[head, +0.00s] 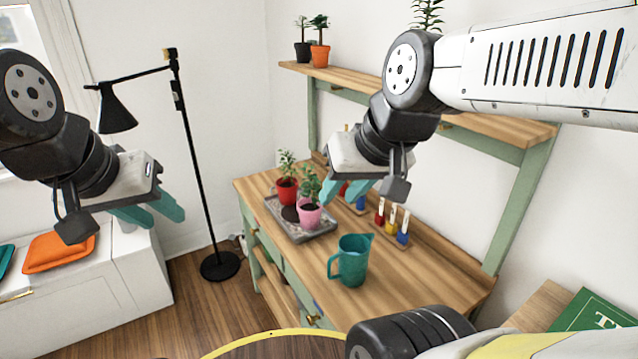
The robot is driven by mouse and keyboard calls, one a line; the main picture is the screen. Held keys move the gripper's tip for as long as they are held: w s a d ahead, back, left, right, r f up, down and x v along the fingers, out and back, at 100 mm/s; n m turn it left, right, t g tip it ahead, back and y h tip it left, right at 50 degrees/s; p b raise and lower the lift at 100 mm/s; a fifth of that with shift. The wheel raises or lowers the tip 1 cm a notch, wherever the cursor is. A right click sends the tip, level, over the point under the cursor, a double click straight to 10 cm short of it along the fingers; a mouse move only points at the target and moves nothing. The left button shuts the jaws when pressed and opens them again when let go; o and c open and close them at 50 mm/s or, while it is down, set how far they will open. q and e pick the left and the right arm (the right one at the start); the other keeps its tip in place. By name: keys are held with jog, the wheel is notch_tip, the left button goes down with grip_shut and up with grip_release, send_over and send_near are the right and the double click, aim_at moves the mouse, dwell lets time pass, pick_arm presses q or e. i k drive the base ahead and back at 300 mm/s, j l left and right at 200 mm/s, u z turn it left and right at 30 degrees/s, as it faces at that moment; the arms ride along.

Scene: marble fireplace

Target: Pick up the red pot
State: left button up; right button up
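The red pot (286,192) holds a small green plant and stands at the back of a grey tray (301,238) on the wooden bench. A pink pot (309,217) with a plant stands in front of it on the same tray. My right gripper (347,190) hangs over the bench, to the right of both pots and apart from the red pot; its teal fingers are partly seen and I cannot tell how far apart they are. My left gripper (148,215) is far to the left, in front of the white cabinet, with its teal fingers apart and nothing between them.
A teal jug (350,260) stands on the bench right of the tray. Small coloured bottles (391,222) stand in a wooden holder behind it. A black floor lamp (190,150) rises left of the bench. The bench's front right is clear.

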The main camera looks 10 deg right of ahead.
aim_at(286, 186)
jog(key=k+z, duration=0.35)
jog(key=k+l+z, duration=0.15)
jog(key=k+z, duration=0.2)
jog(key=i+j+z, duration=0.15)
jog(key=j, duration=0.25)
jog(key=i+j+z, duration=0.15)
jog(key=i+j, duration=0.2)
jog(key=i+j+z, duration=0.15)
jog(key=j, duration=0.35)
jog(key=i+j, duration=0.2)
jog(key=j, duration=0.15)
jog(key=i+j, duration=0.15)
jog(key=j, duration=0.15)
jog(key=i+j, duration=0.2)
jog(key=j, duration=0.15)
jog(key=i+j, duration=0.2)
jog(key=j, duration=0.15)
